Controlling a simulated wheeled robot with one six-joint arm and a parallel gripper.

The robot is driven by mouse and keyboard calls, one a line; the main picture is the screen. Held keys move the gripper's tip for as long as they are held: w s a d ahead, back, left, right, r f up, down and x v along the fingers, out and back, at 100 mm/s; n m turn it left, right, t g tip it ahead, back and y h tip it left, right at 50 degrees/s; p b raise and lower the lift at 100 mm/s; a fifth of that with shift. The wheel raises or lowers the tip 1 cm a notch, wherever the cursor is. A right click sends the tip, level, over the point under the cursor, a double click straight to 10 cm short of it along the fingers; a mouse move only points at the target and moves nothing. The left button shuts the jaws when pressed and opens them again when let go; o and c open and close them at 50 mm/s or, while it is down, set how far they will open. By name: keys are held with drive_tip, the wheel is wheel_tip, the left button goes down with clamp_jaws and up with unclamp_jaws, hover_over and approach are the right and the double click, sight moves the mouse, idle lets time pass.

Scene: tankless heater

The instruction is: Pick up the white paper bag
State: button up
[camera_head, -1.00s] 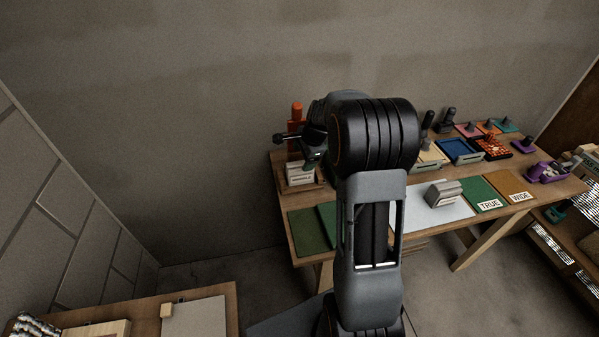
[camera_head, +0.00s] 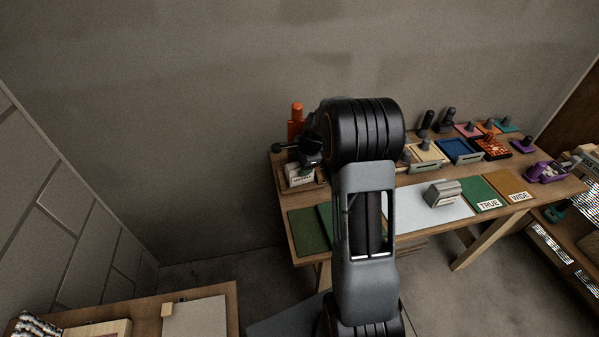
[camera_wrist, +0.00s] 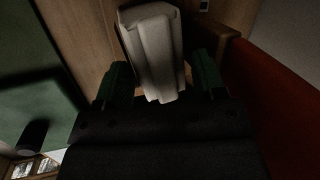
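The white paper bag (camera_wrist: 152,45) is in the upper middle of the wrist view, a pale folded block on a wooden surface. In the head view my gripper (camera_head: 309,158) is just above and beside the bag.
A red-orange bottle-like object (camera_head: 296,118) stands close behind the bag. A large red surface (camera_wrist: 285,95) fills the wrist view's right side.

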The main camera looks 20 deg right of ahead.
drive_tip(key=shift+c, duration=1.1)
drive_tip(key=shift+r, duration=0.65)
drive_tip(key=s+r, duration=0.4)
drive_tip(key=r, duration=0.3)
drive_tip(key=shift+s, duration=0.2)
drive_tip(key=s+r, duration=0.1)
drive_tip(key=s, duration=0.1)
drive_tip(key=s+r+b, duration=0.1)
drive_tip(key=s, duration=0.2)
drive_tip(key=s+r, duration=0.2)
drive_tip(key=s, duration=0.1)
drive_tip(key=shift+s, duration=0.15)
drive_tip(key=shift+s+r, duration=0.35)
drive_tip(key=shift+s, duration=0.3)
